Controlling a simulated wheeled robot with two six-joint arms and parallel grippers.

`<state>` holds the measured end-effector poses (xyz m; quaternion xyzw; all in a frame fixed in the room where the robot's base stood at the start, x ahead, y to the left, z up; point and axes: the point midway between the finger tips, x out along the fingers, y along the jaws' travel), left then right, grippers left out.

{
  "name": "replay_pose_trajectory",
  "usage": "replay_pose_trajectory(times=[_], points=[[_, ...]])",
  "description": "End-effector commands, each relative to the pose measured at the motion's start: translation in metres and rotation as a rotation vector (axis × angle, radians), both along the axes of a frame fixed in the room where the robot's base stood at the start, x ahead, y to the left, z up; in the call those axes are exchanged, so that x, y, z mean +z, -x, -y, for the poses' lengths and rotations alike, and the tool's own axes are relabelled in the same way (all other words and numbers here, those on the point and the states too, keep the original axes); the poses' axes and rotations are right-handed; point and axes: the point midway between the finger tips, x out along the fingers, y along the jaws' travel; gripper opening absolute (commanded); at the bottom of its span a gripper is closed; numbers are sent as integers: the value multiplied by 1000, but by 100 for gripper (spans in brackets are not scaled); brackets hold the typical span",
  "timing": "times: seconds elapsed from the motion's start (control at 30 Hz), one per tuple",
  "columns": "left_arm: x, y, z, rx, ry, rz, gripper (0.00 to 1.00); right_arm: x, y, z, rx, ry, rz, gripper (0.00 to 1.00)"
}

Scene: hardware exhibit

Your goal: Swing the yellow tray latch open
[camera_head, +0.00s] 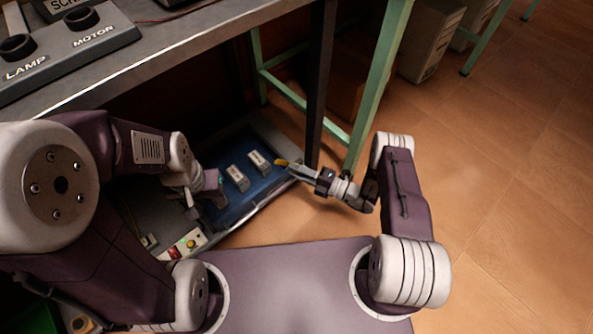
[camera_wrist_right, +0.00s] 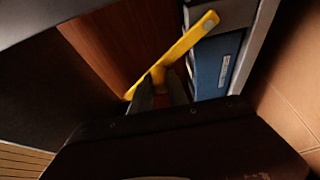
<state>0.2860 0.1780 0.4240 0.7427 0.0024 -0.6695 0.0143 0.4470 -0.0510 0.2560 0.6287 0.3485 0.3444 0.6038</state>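The yellow latch (camera_head: 281,162) is at the right end of the tray. It also shows in the right wrist view as a slanted yellow bar (camera_wrist_right: 190,38). The blue-floored tray (camera_head: 258,187) sits under the bench. My right gripper (camera_head: 293,167) reaches the latch from the right. In the right wrist view its fingertips (camera_wrist_right: 161,86) are at the bar's lower part, with yellow between or just beyond them; whether they are closed on it is unclear. My left gripper (camera_head: 215,188) is over the tray's left part, its fingertips hard to make out.
Two pale labelled blocks (camera_head: 237,178) (camera_head: 259,162) lie in the tray. A panel with colored buttons (camera_head: 186,245) is at its near left. The bench top (camera_head: 150,62) overhangs, with a LAMP and MOTOR switch box (camera_head: 70,48). Green legs (camera_head: 378,80) stand behind my right gripper.

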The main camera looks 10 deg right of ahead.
Motion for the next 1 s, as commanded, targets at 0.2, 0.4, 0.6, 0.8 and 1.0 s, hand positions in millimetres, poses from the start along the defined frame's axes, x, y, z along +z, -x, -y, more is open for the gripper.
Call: replay_pose_trajectory(times=[0.2,0.4,0.6,0.8,1.0], points=[[2,0,0,0,0,0,36,5,-6,3,-9,1,19,42],[17,0,0,0,0,0,36,7,9,26,-13,1,11,42],[32,0,0,0,0,0,36,4,32,60,-10,0,6,42],[36,0,0,0,0,0,36,0,45,78,-4,-1,3,42],[35,0,0,0,0,0,36,-1,47,78,0,-1,2,42]])
